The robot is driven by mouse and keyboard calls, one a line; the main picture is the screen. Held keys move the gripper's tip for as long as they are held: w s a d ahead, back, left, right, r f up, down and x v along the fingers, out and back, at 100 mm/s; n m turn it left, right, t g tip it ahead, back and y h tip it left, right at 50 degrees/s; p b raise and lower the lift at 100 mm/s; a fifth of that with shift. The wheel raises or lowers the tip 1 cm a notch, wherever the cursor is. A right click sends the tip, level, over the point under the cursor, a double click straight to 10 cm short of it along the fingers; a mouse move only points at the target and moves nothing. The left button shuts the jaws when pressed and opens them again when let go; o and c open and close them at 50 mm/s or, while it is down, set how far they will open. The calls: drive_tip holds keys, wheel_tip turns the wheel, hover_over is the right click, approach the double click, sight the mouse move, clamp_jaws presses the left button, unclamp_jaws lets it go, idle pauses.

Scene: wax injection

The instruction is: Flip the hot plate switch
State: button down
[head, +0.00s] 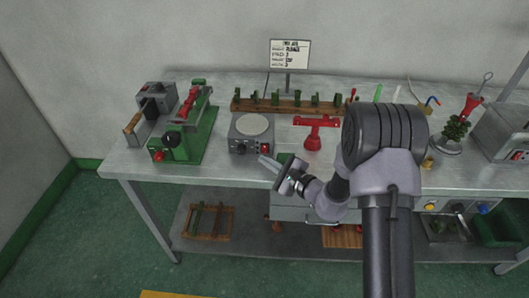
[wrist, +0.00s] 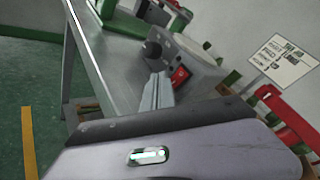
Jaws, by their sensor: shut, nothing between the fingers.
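The hot plate (head: 251,133) is a grey box with a round pale top, standing near the front edge of the metal bench. Its front face has a dark knob and a red rocker switch (wrist: 181,75), and the switch also shows small in the head view (head: 265,149). My gripper (head: 264,160) is shut and empty, just in front of the hot plate at the switch side. In the wrist view the closed fingertips (wrist: 158,82) point at the front face, close beside the switch. I cannot tell whether they touch it.
A green machine with a red knob (head: 185,135) stands left of the hot plate. A red stand (head: 315,132) is to its right, and a wooden rack (head: 285,106) with green pieces is behind. A sign (head: 289,54) rises at the back. The bench edge lies under my gripper.

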drive_tip(key=shift+w, duration=0.15)
drive_tip(key=shift+w, duration=0.3)
drive_tip(key=shift+w+f+b, duration=0.1)
drive_tip(key=shift+w+b, duration=0.2)
idle(0.8)
drive_tip(key=shift+s, duration=0.15)
drive_tip(key=shift+s, duration=0.6)
drive_tip(key=shift+s+a+r+b, duration=0.15)
drive_tip(key=shift+s+b, duration=0.1)
drive_tip(key=shift+s, duration=0.6)
drive_tip(key=shift+s+d+r+b, duration=0.1)
drive_tip(key=shift+s+b, duration=0.2)
drive_tip(key=shift+s, duration=0.5)
drive_tip(key=shift+s+a+r+b, duration=0.15)
drive_tip(key=shift+s+b, duration=0.1)
drive_tip(key=shift+s, duration=0.6)
drive_tip(key=shift+d, duration=0.1)
